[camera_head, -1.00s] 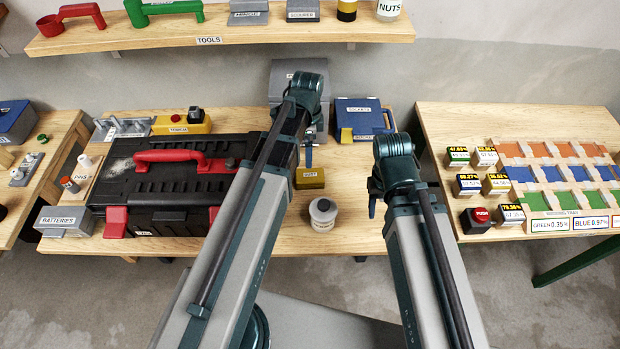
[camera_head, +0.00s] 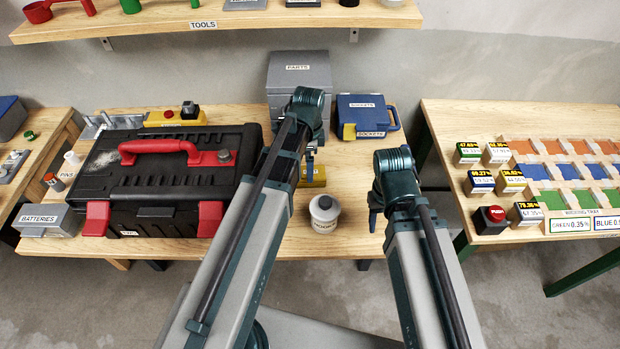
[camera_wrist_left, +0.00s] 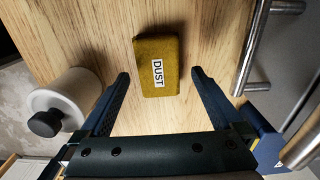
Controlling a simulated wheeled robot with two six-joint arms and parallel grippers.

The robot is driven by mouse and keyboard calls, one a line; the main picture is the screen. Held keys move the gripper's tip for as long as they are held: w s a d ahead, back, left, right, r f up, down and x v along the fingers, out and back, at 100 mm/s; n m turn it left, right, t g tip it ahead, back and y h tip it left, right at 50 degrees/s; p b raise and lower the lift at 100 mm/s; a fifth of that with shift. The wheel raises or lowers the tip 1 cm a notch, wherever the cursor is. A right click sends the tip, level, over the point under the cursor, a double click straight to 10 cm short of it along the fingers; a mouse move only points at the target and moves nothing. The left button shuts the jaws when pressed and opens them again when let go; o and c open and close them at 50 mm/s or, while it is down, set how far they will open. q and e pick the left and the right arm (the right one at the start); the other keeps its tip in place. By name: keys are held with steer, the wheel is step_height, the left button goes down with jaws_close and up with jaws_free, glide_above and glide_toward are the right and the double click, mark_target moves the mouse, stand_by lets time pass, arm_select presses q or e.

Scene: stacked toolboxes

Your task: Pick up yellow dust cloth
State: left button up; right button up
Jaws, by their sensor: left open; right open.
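The yellow dust cloth (camera_head: 318,178) is a small mustard-yellow block on the middle wooden table, partly hidden by my left arm in the head view. In the left wrist view the dust cloth (camera_wrist_left: 146,55) lies flat with its white "DUST" label showing. My left gripper (camera_wrist_left: 160,74) is open, its two fingers apart on either side of the cloth's near end in that view, with nothing held. I cannot tell how high it is above the table. My right gripper (camera_head: 376,212) hangs near the front right of the table; its fingers show small and dark.
A white-grey canister (camera_head: 324,212) stands just in front of the cloth. A black toolbox (camera_head: 165,190) with red handle is on the left. A grey parts box (camera_head: 285,75) and blue sockets case (camera_head: 362,108) stand behind. The table's front right is mostly clear.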

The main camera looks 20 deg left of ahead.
mark_target(378, 239)
arm_select(q)
step_height(378, 239, down, 4)
steer(key=b, duration=0.3)
steer(key=shift+d+f+b, duration=0.15)
steer(key=shift+f+b, duration=0.1)
steer(key=shift+b, duration=0.1)
arm_select(e)
step_height(378, 239, down, 4)
steer(key=shift+f, duration=0.25)
arm_select(q)
steer(key=shift+r, duration=0.1)
arm_select(e)
steer(key=shift+r, duration=0.1)
arm_select(q)
steer(key=c, duration=1.3)
steer(key=shift+r, duration=0.1)
step_height(378, 239, up, 10)
steer(key=p, duration=1)
arm_select(e)
step_height(378, 239, up, 10)
